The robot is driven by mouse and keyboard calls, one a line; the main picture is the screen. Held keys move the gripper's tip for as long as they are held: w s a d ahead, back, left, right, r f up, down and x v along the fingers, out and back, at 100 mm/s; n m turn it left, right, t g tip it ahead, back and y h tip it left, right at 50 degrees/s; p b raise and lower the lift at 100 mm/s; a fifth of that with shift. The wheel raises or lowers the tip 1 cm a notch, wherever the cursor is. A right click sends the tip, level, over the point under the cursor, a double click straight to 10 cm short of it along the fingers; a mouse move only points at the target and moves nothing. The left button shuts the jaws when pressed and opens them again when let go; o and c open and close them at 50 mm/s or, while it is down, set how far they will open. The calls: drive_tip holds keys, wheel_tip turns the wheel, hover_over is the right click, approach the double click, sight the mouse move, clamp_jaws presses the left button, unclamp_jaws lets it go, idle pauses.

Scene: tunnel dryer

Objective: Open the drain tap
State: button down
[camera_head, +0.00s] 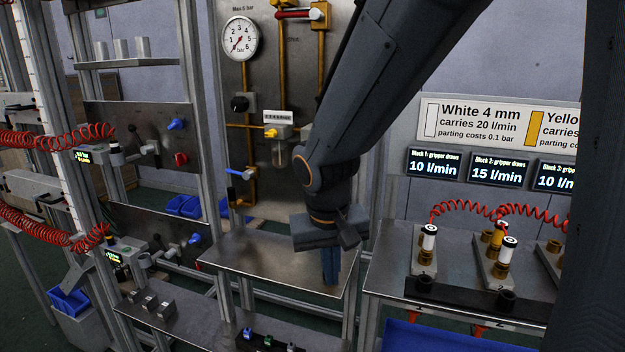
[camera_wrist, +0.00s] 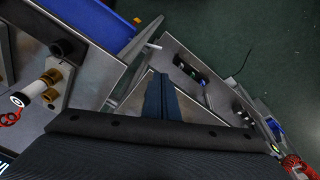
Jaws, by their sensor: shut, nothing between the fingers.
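A tap with a blue lever handle (camera_head: 240,173) sits low on the copper pipe of the upright metal panel (camera_head: 225,105), left of my arm. It looks like the drain tap; its lever lies roughly level, pointing left. My gripper (camera_head: 331,278) points down over the small metal shelf in front of the panel, to the right of and below the tap. It is shut and empty, apart from the tap. My gripper (camera_wrist: 158,78) also shows in the wrist view, fingers together; the tap is not visible there.
The metal shelf (camera_head: 250,255) is bare around my gripper. A bench with fittings and red coiled hoses (camera_head: 462,206) stands at right. Blue bins (camera_head: 184,206) are behind.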

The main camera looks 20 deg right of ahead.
drive_tip(key=w+a+r+m+t+h+b, duration=0.1)
drive_tip(key=w+r+m+t+h, duration=0.1)
drive_tip(key=w+r, duration=0.4)
drive_tip(key=w+a+r+m+t+h+b, duration=0.1)
drive_tip(key=w+r+m+t, duration=0.2)
drive_tip(key=r, duration=1.1)
drive_tip(key=w, duration=0.3)
drive_tip(key=shift+w+a+m+h, duration=0.2)
drive_tip(key=shift+a+m+h, duration=0.15)
drive_tip(key=shift+m+h, duration=0.05)
drive_tip(key=p+x, duration=0.2)
drive_tip(key=x, duration=0.8)
